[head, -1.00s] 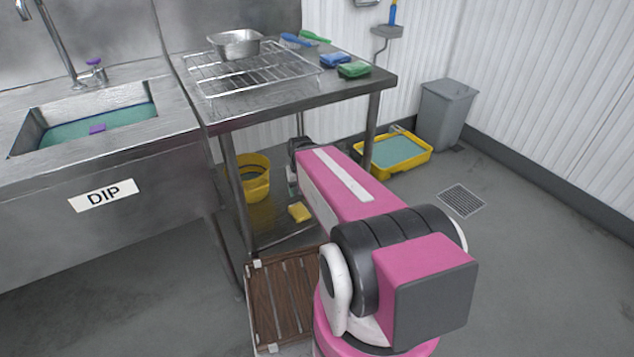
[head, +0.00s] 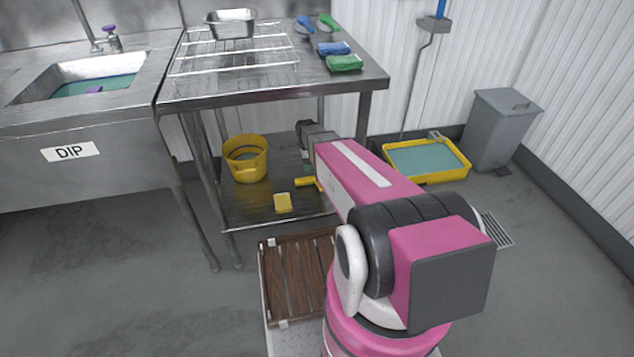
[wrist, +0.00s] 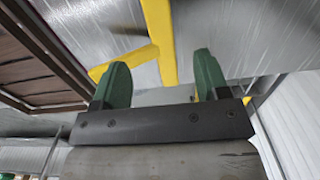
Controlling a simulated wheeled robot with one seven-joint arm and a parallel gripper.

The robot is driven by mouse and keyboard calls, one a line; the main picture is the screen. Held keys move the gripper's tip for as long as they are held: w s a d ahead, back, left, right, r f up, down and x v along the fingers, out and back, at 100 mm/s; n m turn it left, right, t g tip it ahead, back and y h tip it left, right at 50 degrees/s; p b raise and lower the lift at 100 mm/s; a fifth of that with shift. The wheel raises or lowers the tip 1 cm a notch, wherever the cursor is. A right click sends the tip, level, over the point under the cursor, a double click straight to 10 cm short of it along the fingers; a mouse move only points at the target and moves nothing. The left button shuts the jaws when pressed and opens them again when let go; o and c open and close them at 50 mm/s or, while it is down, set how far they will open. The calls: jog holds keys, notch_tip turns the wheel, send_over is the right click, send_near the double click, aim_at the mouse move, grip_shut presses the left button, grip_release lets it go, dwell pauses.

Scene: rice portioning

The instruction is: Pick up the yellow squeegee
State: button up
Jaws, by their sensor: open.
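The yellow squeegee (head: 308,182) shows as a small yellow piece on the lower shelf, left of my arm, which hides the rest. In the wrist view, its yellow T shape (wrist: 158,30) lies close beyond my gripper (wrist: 163,78). One bar runs up the picture between the two green fingers, and another slants left behind the left finger. The fingers stand apart and nothing is visibly clamped between them. I cannot tell whether they touch the squeegee.
A yellow bucket (head: 245,165) and a yellow sponge (head: 283,203) are on the lower shelf (head: 245,212), under the steel table (head: 230,97). A brown slatted rack (head: 298,278) lies in front. A yellow tray (head: 448,175) stands on the floor at right.

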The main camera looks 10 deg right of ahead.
aim_at(309, 179)
notch_tip(309, 179, down, 5)
jog(key=shift+f, duration=0.1)
jog(key=shift+d+f, duration=0.2)
jog(key=shift+f, duration=1.15)
jog(key=shift+d+f, duration=0.15)
jog(key=shift+f, duration=1.2)
jog(key=c, duration=1)
